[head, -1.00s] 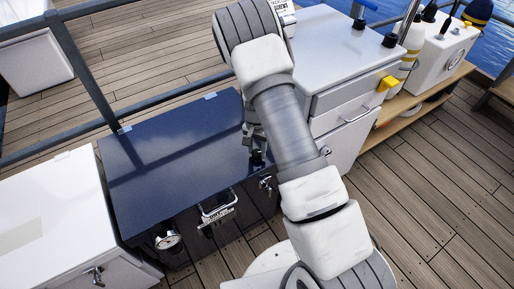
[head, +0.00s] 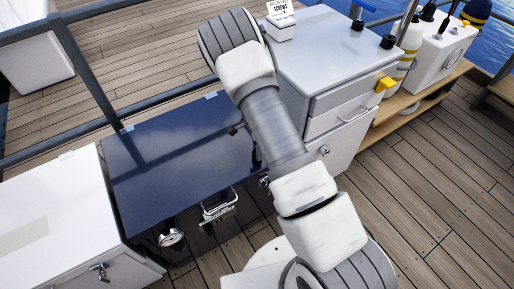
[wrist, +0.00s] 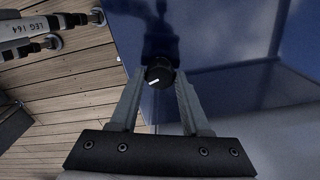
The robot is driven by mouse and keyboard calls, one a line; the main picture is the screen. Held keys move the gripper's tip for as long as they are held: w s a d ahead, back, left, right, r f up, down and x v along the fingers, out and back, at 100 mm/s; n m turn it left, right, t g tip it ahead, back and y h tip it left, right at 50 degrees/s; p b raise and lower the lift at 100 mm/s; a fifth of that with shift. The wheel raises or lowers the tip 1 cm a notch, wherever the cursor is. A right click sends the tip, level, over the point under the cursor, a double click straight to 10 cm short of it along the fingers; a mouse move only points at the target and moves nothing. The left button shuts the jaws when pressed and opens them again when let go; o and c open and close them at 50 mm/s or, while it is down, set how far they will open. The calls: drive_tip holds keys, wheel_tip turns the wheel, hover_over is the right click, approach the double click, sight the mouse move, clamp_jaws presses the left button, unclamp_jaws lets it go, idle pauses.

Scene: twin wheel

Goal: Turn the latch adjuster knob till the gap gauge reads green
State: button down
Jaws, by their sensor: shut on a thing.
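The black round adjuster knob (wrist: 159,75) carries a white pointer mark and sits at the edge of the dark blue locker (head: 180,155). In the wrist view my gripper (wrist: 159,80) has its two grey fingers closed in on the knob's sides. In the head view my arm hides the knob and most of my gripper. The round gauge (head: 171,237) with a pale face is on the locker's front, at the left. Its needle and colour are too small to read. A metal latch (head: 217,207) is on the front, right of the gauge.
A white cabinet (head: 50,205) stands close on the left and a white drawer unit (head: 330,60) on the right. A dark metal railing (head: 85,85) runs behind the locker. Wooden deck (head: 430,190) is open at the right front.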

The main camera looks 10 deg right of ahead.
drive_tip(key=shift+w+r+m, duration=0.15)
drive_tip(key=shift+r+m, duration=0.05)
drive_tip(key=shift+m, duration=0.4)
drive_tip(key=c, duration=0.6)
unclamp_jaws()
drive_tip(key=shift+o, duration=1.1)
drive_tip(key=shift+f, duration=0.1)
wheel_tip(320, 180, up, 18)
drive_tip(key=p, duration=0.4)
drive_tip(key=shift+f, duration=0.25)
drive_tip(key=shift+a, duration=0.1)
